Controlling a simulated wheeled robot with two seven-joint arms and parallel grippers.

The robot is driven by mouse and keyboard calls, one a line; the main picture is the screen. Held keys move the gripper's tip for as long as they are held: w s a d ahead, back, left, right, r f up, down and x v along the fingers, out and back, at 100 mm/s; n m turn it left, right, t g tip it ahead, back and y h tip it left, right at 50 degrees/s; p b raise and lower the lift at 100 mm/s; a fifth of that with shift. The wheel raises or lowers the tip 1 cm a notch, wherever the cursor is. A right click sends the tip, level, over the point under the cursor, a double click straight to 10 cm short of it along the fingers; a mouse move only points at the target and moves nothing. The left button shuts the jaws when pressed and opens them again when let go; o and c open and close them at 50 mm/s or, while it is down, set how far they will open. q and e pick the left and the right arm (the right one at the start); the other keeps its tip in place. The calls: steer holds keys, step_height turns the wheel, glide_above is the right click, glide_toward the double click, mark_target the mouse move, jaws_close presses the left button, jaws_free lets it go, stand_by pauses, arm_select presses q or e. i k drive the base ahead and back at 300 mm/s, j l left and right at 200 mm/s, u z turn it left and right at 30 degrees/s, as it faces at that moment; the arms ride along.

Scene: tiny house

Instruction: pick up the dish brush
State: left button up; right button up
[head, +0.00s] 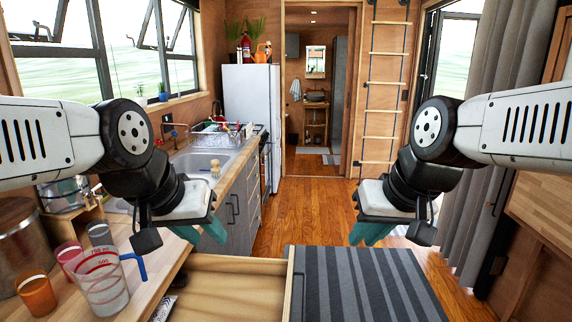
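A small brush with a pale round head, which looks like the dish brush (215,169), is at the near right edge of the sink (196,163), on the left counter. My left gripper (201,234) hangs over the near counter edge, nearer to me than the brush and apart from it. Its teal fingers look spread, with nothing between them. My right gripper (372,233) hangs over the floor to the right, far from the brush. Its teal fingers overlap in this view, so their gap is unclear; no held object shows.
A measuring jug (102,284), an orange cup (36,294) and other cups stand on the near left counter. An open wooden drawer (235,285) juts out below my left gripper. A dish rack (215,136) is behind the sink. The middle floor (310,205) is clear.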

mark_target(216, 170)
steer(key=l+u, duration=0.2)
steer(key=k+l+u, duration=0.15)
steer(key=l, duration=0.15)
steer(key=i+l+z, duration=0.5)
steer(key=l, duration=0.25)
steer(key=i+l+z, duration=0.5)
steer(key=i+l, duration=0.15)
steer(key=i, duration=0.3)
steer(key=i+l+u, duration=0.1)
steer(key=i, duration=0.3)
steer(key=i+u, duration=0.25)
steer(key=u, duration=0.2)
steer(key=i+u, duration=0.3)
steer(key=u, duration=0.15)
steer(key=i+u, duration=0.25)
steer(key=u, duration=0.2)
steer(key=i+j+u, duration=0.15)
steer(key=u, duration=0.3)
steer(key=i+u, duration=0.45)
steer(key=i+l+u, duration=0.1)
steer(key=i+u, duration=0.15)
steer(key=u, duration=0.2)
steer(key=i+l+u, duration=0.15)
steer(key=u, duration=0.3)
steer(key=i+l+u, duration=0.2)
steer(key=i, duration=0.15)
